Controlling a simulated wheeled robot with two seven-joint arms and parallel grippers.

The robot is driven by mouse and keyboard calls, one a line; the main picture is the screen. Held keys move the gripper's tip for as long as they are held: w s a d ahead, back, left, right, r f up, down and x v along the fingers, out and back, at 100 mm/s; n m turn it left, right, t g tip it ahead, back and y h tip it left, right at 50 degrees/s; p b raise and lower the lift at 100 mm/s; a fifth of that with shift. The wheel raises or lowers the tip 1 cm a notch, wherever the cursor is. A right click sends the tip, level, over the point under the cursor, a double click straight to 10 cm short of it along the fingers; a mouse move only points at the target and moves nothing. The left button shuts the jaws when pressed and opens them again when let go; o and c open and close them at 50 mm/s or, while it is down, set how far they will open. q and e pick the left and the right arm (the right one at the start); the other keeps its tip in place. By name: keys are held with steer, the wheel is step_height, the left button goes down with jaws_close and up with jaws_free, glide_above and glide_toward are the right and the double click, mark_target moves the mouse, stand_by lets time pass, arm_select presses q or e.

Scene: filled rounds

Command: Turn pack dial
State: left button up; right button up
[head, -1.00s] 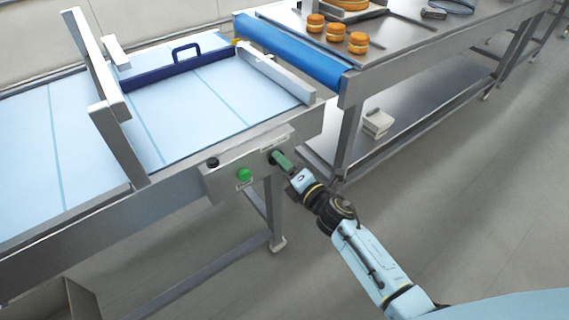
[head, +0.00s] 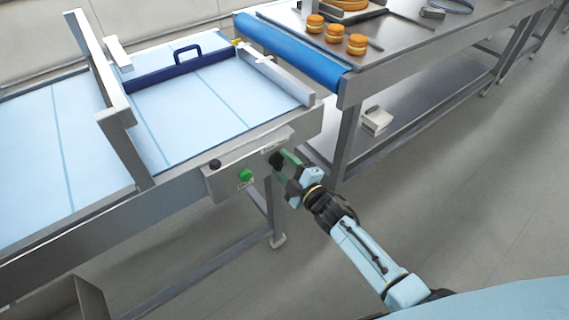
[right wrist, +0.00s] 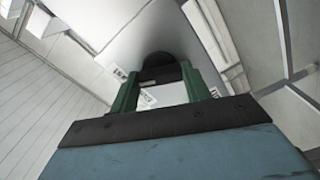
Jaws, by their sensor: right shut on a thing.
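The pack dial (head: 275,160) is a black knob at the right end of the grey control box on the conveyor's front side. My right gripper (head: 281,157), with green fingers, is at the dial and shut on it. In the right wrist view the dark dial (right wrist: 160,70) sits between the two green fingers of the right gripper (right wrist: 158,77). The fingers partly hide the dial in the head view, and I cannot read its setting. My left gripper is not in view.
The control box (head: 225,181) also carries a green button (head: 246,175) and a small black knob (head: 214,164). Above it lies the pale conveyor belt (head: 215,100) with a blue pusher bar (head: 165,75). A steel table (head: 400,45) with several filled rounds stands behind right.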

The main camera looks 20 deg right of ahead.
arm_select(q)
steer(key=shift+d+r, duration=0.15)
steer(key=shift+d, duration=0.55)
arm_select(e)
steer(key=shift+m, duration=0.5)
steer(key=o, duration=1)
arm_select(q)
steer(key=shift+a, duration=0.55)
arm_select(e)
steer(key=shift+s+d, duration=0.2)
steer(key=shift+s, duration=0.3)
arm_select(q)
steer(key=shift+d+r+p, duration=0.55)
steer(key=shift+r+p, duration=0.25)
steer(key=shift+p, duration=0.05)
arm_select(e)
steer(key=v, duration=1.2)
steer(key=shift+s, duration=0.2)
